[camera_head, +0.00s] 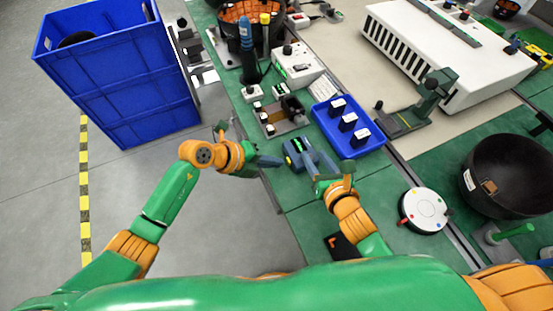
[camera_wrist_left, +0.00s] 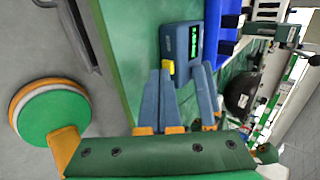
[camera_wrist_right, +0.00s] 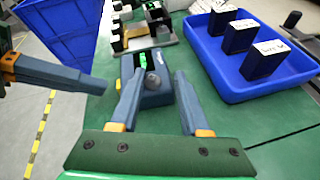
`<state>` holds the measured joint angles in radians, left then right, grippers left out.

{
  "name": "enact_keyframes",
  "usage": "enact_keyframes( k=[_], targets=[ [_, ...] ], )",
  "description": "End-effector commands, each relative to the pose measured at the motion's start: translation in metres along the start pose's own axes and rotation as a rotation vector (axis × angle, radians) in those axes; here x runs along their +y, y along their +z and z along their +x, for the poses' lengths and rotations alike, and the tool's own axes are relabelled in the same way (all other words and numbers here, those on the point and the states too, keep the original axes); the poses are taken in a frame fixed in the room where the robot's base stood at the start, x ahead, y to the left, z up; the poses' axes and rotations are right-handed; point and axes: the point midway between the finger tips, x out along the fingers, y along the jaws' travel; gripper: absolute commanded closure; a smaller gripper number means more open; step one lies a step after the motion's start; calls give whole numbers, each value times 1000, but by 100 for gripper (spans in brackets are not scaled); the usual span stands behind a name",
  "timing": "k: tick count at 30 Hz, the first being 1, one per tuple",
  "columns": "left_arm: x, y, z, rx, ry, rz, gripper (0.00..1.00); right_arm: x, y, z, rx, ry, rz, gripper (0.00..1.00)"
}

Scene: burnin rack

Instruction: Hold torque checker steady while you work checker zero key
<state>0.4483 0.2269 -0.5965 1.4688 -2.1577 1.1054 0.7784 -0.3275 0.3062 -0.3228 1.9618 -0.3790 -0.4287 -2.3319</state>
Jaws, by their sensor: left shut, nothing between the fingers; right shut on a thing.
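The torque checker (camera_head: 298,152) is a small blue box with a lit green display, standing on the green bench. It also shows in the left wrist view (camera_wrist_left: 182,42) and the right wrist view (camera_wrist_right: 154,84). My right gripper (camera_wrist_right: 158,80) is shut on it, one finger on each side. The yellow zero key (camera_wrist_left: 168,67) is on the checker's side facing my left gripper. My left gripper (camera_wrist_left: 160,73) is shut and empty, its tips right by the key; I cannot tell whether they touch it.
A blue tray (camera_head: 371,144) with several black blocks stands just right of the checker. A fixture with dark blocks (camera_head: 283,117) stands behind it. A round white disc (camera_head: 425,210) and a black bowl (camera_head: 512,175) are further right. A blue crate stack (camera_head: 130,80) stands off the bench at left.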

Motion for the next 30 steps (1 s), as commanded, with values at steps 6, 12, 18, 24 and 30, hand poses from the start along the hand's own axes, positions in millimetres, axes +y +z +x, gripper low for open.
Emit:
enact_keyframes(
  k=[6,12,18,24,30],
  targets=[
    [-6,0,7,0,1,-1,100,-1,-2,0,6,-3,1,100],
    [-6,0,7,0,1,-1,100,-1,-3,0,6,-3,1,100],
    [-16,0,17,2,1,-1,100,-1,-3,0,7,-2,2,100],
    [-20,-1,21,2,-2,-1,100,1,-3,0,6,3,4,100],
    [-18,-2,19,5,-6,-1,100,3,-2,0,3,8,7,100]
  ],
)
